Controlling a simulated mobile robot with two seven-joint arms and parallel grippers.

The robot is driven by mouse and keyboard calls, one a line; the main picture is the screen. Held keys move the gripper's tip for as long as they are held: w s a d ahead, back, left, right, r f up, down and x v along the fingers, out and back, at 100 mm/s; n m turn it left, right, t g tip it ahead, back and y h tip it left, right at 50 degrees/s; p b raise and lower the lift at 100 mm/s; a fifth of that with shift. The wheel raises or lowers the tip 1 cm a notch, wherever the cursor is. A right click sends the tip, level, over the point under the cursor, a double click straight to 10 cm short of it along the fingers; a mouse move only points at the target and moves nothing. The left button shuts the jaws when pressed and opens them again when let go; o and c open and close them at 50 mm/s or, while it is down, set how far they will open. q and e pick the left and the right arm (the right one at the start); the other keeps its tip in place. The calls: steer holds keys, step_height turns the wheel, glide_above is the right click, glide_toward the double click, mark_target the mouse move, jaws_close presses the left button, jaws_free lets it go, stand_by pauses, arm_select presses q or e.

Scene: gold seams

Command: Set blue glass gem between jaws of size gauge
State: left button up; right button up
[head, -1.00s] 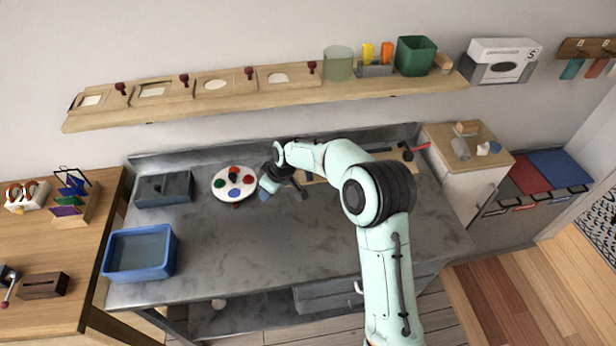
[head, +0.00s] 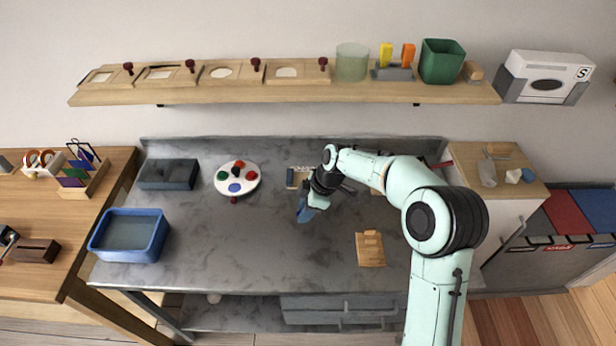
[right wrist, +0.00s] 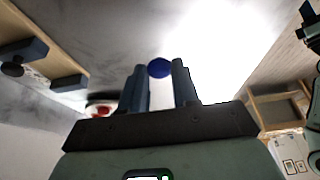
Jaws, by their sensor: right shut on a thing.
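My right gripper (head: 304,214) is low over the grey worktop, right of the white round plate, fingers pointing down. In the right wrist view its two blue-grey fingers (right wrist: 160,86) are shut on the blue glass gem (right wrist: 159,68), which shows round and dark blue at the fingertips. In the head view the held gem cannot be made out. What looks like the size gauge (head: 291,178), a pale board with blue-grey blocks, lies just behind the gripper, partly hidden by it. It also seems to show in the right wrist view (right wrist: 22,52), apart from the gem.
The white plate (head: 246,186) carries several red, green and blue spots. A blue tub (head: 130,257) and a dark grey tray (head: 168,188) stand at left. A small wooden piece (head: 370,250) lies right of the gripper. The front middle of the worktop (head: 250,255) is clear.

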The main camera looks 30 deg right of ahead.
steer(key=w+d+p, duration=0.1)
steer(key=w, duration=0.2)
steer(key=w+d+p, duration=0.1)
steer(key=w+d, duration=0.1)
steer(key=w+d+p, duration=0.2)
steer(key=w, duration=0.1)
steer(key=shift+w+r, duration=0.25)
steer(key=shift+w, duration=0.1)
steer(key=p, duration=0.4)
glide_above(301, 180)
steer(key=s, duration=0.1)
steer(key=shift+s+d, duration=0.15)
steer(key=shift+d, duration=0.15)
steer(key=shift+w+d+f, duration=0.15)
steer(key=shift+w+f, duration=0.05)
steer(key=shift+f, duration=0.05)
steer(key=shift+w+d+p, duration=0.1)
steer(key=shift+d+p, duration=0.1)
steer(key=shift+p, duration=0.3)
step_height(301, 180, down, 4)
steer(key=shift+w+r, duration=0.15)
arm_select(q)
steer(key=w+r+t, duration=0.1)
steer(key=w+r, duration=0.7)
steer(key=r, duration=0.3)
steer(key=shift+w+r, duration=0.2)
steer(key=shift+w, duration=0.2)
arm_select(e)
steer(key=shift+s+r, duration=0.1)
steer(key=shift+s, duration=0.1)
